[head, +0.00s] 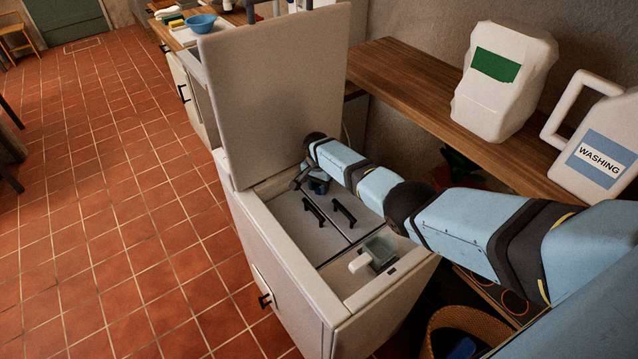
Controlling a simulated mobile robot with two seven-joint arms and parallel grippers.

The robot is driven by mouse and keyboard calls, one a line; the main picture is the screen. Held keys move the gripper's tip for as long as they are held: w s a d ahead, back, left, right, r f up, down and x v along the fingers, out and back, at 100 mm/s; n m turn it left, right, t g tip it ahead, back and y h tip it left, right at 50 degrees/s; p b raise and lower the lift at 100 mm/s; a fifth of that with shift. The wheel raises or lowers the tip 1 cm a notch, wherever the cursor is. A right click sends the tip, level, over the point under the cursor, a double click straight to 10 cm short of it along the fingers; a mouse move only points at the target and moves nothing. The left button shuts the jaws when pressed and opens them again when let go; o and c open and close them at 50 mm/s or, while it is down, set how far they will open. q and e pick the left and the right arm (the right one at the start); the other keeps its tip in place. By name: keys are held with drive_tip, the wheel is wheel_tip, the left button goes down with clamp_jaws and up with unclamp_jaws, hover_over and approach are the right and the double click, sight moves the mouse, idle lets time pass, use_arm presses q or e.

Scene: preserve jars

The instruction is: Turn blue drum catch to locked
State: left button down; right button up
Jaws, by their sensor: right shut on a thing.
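A white top-loading washer (291,262) stands open, its lid (272,88) raised. Inside is a grey drum cover (312,236) in two flaps, each with a black handle (314,210). The seam runs between the handles. My right arm reaches in from the right. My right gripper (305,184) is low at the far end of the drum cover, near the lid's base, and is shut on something. The blue drum catch is not clearly seen; the gripper and its wrist cover that spot. Whether the catch is turned cannot be told. My left gripper is out of view.
A detergent drawer (374,255) sits at the washer's near end. A wooden shelf (412,78) behind carries a white jug with a green label (505,75) and a washing jug (598,150). A wicker basket (432,325) stands at lower right.

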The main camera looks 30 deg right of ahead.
sight(318, 185)
drive_tip(key=shift+m, duration=1.2)
drive_tip(key=shift+d, duration=0.1)
drive_tip(key=o, duration=0.9)
drive_tip(key=shift+r+p, duration=0.35)
drive_tip(key=shift+p, duration=0.05)
drive_tip(key=r, duration=0.4)
drive_tip(key=r+p, duration=0.1)
drive_tip(key=r, duration=0.3)
drive_tip(key=r+p, duration=0.1)
drive_tip(key=r, duration=0.4)
drive_tip(key=shift+w, duration=0.3)
